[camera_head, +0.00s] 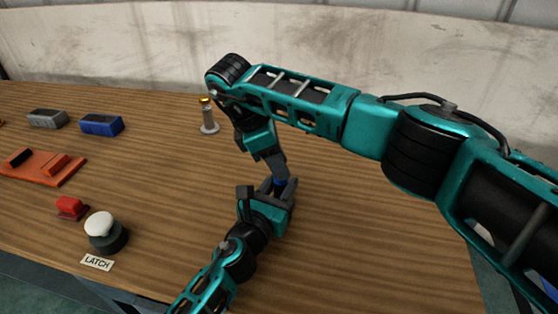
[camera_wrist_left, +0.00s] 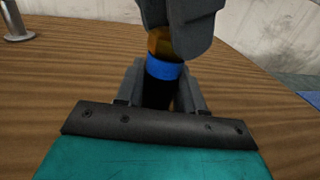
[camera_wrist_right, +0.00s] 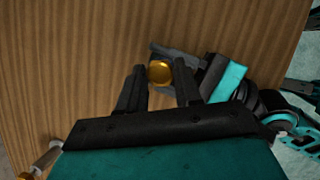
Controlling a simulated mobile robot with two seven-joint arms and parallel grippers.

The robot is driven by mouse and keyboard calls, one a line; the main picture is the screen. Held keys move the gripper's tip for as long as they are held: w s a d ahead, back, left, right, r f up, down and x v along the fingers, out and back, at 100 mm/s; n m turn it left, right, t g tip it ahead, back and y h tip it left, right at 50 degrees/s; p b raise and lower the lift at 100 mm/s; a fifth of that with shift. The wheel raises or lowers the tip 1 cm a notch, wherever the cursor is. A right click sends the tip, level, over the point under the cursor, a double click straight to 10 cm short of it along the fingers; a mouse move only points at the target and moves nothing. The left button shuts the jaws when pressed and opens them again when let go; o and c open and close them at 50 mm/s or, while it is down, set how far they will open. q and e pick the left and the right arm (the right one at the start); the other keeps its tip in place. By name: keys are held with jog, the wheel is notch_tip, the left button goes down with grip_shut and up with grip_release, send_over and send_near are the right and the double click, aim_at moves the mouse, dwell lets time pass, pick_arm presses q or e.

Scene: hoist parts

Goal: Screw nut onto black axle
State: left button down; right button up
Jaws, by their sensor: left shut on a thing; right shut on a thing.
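The black axle (camera_wrist_left: 159,94) stands upright in the left wrist view, with a blue band (camera_wrist_left: 164,69) around its upper part. My left gripper (camera_wrist_left: 160,88) is shut on the axle below the band. The brass nut (camera_wrist_left: 159,42) is at the top of the axle, just above the band. My right gripper (camera_wrist_right: 159,80) is shut on the nut from above; the nut shows gold between its fingers in the right wrist view (camera_wrist_right: 160,72). Its fingers partly hide the nut in the left wrist view. In the head view both grippers meet, right (camera_head: 277,170) above left (camera_head: 280,192). Thread engagement is hidden.
A silver post with a gold top (camera_head: 208,118) stands behind the grippers. At left are a grey block (camera_head: 47,119), a blue block (camera_head: 101,125), an orange tray (camera_head: 62,173), a red block (camera_head: 71,208) and a white button (camera_head: 100,224) labelled LATCH. The table right of the grippers is clear.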

jog(key=m+g, duration=0.1)
jog(key=m, duration=0.1)
jog(key=m+g, duration=0.1)
jog(key=m, duration=0.2)
jog(key=shift+w, duration=0.2)
jog(key=o, duration=1)
jog(key=shift+o, duration=0.2)
jog(key=shift+r, duration=2.3)
jog(key=shift+c, duration=0.5)
